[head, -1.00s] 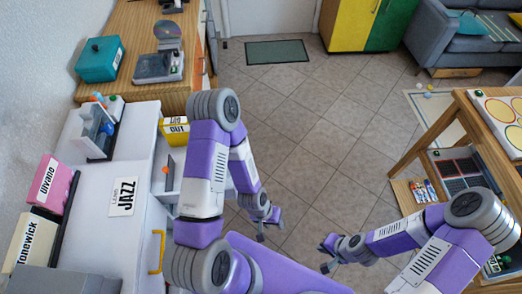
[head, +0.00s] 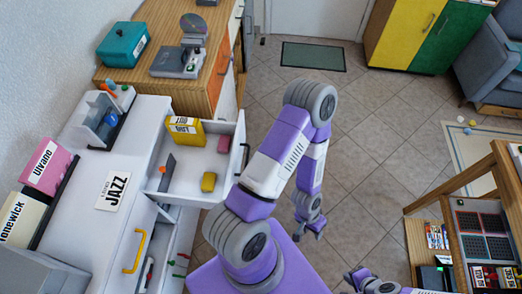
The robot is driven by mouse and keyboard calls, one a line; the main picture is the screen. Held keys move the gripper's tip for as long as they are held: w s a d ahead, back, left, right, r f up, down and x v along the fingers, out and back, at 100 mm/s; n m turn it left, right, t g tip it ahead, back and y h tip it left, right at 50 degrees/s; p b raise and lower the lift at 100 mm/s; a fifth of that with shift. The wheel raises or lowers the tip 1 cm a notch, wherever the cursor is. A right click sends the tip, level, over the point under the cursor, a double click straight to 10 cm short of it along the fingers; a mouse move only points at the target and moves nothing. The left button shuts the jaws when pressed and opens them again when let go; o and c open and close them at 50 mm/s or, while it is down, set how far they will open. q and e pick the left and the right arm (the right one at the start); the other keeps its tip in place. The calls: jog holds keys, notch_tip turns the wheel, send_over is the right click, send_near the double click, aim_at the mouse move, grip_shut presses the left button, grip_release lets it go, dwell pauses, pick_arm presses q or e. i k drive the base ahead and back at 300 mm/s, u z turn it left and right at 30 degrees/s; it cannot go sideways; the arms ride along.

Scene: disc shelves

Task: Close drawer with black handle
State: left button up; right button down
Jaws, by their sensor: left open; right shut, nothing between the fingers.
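The white drawer (head: 206,188) with the black handle (head: 243,158) stands pulled out from the white cabinet at left. It holds a yellow box (head: 184,131), a small pink block (head: 225,144) and a small yellow block (head: 208,182), beside a grey divider. My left gripper (head: 309,231) hangs over the tiled floor, right of the drawer and apart from it, open and empty. My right gripper (head: 353,276) is at the bottom edge, partly cut off, shut and empty, well away from the drawer.
A wooden desk (head: 200,92) stands behind. A wooden shelf (head: 480,180) is at right. Tiled floor between is free.

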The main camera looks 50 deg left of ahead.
aim_at(184, 189)
jog(key=i, duration=1.95)
jog(key=u, duration=4.05)
